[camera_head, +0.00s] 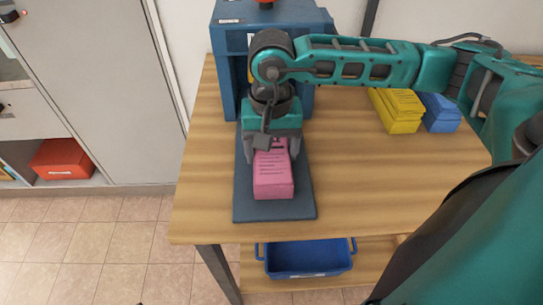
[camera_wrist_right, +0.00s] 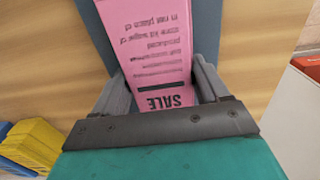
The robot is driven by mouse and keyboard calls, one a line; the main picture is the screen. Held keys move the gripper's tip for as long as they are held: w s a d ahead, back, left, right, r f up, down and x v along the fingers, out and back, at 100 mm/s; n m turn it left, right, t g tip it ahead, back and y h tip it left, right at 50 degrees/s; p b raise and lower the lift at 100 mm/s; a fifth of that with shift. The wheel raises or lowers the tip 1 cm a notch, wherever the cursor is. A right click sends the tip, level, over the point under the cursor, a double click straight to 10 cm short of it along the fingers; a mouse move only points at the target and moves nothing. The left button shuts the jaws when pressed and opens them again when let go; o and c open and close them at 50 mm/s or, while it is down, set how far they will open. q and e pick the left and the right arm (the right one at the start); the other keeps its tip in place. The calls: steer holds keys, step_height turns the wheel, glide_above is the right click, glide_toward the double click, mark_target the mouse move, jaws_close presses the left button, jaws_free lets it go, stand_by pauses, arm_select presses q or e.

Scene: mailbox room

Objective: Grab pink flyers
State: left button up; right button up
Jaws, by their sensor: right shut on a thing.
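The pink flyers (camera_head: 273,181) are a thick stack with dark print, lying on a dark blue mat or plate (camera_head: 270,211) on the wooden table. My right gripper (camera_head: 273,155) reaches down over the far end of the stack, with a finger on each side. In the right wrist view the pink stack (camera_wrist_right: 150,50) shows the word SALE and sits between the two grey fingers (camera_wrist_right: 165,90), which are shut on it. I cannot tell whether the stack is lifted off the plate. My left gripper is not in view.
A blue press-like frame (camera_head: 224,75) stands behind the plate. Yellow flyers (camera_head: 398,112) and blue flyers (camera_head: 440,113) lie at the table's back right. A blue bin (camera_head: 308,260) sits on the shelf below. A grey cabinet with a red box (camera_head: 62,158) is at left. The table's middle right is clear.

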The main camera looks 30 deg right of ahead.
steer(key=c, duration=0.6)
steer(key=shift+r, duration=0.2)
